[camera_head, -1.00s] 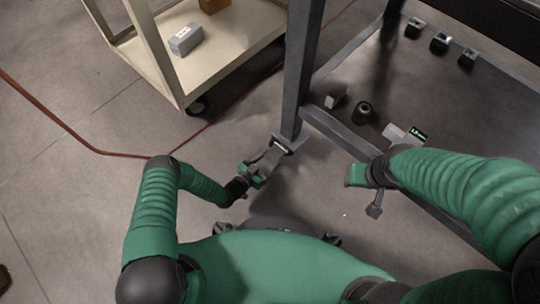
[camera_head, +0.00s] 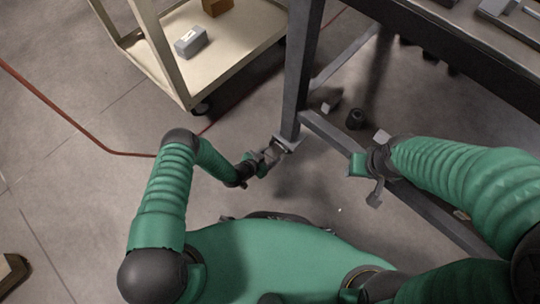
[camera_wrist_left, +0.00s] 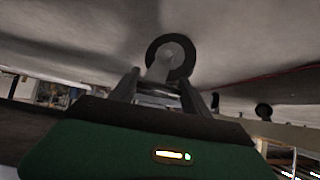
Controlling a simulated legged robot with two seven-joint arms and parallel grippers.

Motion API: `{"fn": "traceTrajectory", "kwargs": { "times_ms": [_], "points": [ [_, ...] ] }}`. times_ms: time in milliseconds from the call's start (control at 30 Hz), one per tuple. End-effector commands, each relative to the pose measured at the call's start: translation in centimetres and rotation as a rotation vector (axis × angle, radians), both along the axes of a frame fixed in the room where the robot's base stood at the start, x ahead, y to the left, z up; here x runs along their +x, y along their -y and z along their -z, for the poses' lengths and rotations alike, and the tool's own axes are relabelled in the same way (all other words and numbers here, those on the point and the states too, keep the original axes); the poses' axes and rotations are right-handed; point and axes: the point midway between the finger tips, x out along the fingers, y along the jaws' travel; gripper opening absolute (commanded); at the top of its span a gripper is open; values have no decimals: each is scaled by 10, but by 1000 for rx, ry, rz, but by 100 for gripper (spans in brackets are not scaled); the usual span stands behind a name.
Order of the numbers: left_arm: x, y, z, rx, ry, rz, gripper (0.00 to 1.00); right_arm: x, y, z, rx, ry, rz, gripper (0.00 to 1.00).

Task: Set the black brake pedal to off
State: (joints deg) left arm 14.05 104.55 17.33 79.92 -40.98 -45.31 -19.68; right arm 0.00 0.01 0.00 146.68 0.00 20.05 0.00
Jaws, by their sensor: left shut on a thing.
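A caster wheel with a dark rim and grey hub (camera_wrist_left: 170,57) is straight ahead in the left wrist view. The black brake pedal is hard to make out. A dark grey part (camera_wrist_left: 158,90), seemingly the pedal, lies between my left fingers below the wheel. My left gripper (camera_head: 270,156) is at the foot of the table leg (camera_head: 287,142) in the head view; it also shows in the left wrist view (camera_wrist_left: 158,92). It is shut on that part. My right gripper (camera_head: 368,180) hangs near the low frame bar, apart from the wheel; its jaw opening is unclear.
A cream cart (camera_head: 228,70) with a grey box (camera_head: 191,41) stands at the upper left. The dark table (camera_head: 455,40) and its low bar (camera_head: 345,135) are on the right. A red cable (camera_head: 60,110) crosses the floor.

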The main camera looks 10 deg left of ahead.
Motion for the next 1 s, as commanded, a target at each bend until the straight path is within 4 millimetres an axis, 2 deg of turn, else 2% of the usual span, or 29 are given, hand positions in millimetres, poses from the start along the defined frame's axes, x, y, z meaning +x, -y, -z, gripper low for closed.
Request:
{"fn": "traceTrajectory", "kwargs": {
  "times_ms": [133, 167, 300, 333, 667, 833, 1000],
  "points": [
    [2, 0, -1, 0, 6, 0, 0, 0, 0, 0, 0, 0, 0, 45],
    [2, 0, -1, 0, 6, 0, 56, 0, 0, 1, 0, 0, 0, 45],
    [2, 0, -1, -1, 5, 0, 74, 0, 0, 0, 0, 0, 0, 45],
    [2, 0, -1, -1, 5, 0, 76, 0, 0, 0, 0, 0, 0, 45],
    [-1, -1, -4, -1, 2, 1, 76, 0, 0, -3, 0, 0, 0, 45],
    [-20, -16, -27, 0, 1, -1, 76, 0, 0, -27, 0, 0, 0, 45],
    [-54, -40, -57, -1, -1, -2, 76, 0, 0, -55, 0, 0, 0, 45]
  ]
}}
